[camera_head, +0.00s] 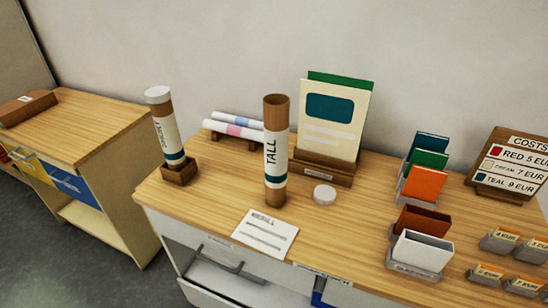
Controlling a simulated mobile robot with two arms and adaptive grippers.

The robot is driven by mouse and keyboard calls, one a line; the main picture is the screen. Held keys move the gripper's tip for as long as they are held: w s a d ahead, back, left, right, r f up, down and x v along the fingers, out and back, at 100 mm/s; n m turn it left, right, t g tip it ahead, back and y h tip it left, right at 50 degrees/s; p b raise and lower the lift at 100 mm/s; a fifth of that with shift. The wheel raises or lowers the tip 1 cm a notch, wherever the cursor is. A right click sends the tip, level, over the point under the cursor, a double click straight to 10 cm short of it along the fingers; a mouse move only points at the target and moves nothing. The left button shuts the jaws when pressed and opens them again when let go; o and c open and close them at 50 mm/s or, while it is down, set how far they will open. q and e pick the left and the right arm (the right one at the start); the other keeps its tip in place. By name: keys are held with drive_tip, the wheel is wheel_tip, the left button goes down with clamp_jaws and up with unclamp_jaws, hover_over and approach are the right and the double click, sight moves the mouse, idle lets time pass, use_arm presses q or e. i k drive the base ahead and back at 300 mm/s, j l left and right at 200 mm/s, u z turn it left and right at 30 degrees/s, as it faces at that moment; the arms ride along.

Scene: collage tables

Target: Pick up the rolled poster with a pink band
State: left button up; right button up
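The rolled poster with a pink band (234,130) lies on a low wooden rest at the back of the table, against the wall side. It is white, with a pink band near its middle. A second white rolled poster (236,119) with a bluish band lies just behind it. The right ends of both are hidden behind the tall tube. Neither of my grippers shows in the head view.
An open brown tube labelled TALL (275,150) stands upright, front right of the posters. A white-capped tube (165,130) stands in a wooden block to their left. A round white cap (324,194), a paper card (265,233) and a booklet stand (325,168) are nearby.

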sight(215, 126)
drive_tip(key=z, duration=0.5)
drive_tip(key=j+z, duration=0.85)
drive_tip(key=j, duration=0.2)
drive_tip(key=k+j+z, duration=0.15)
drive_tip(key=j+z, duration=0.3)
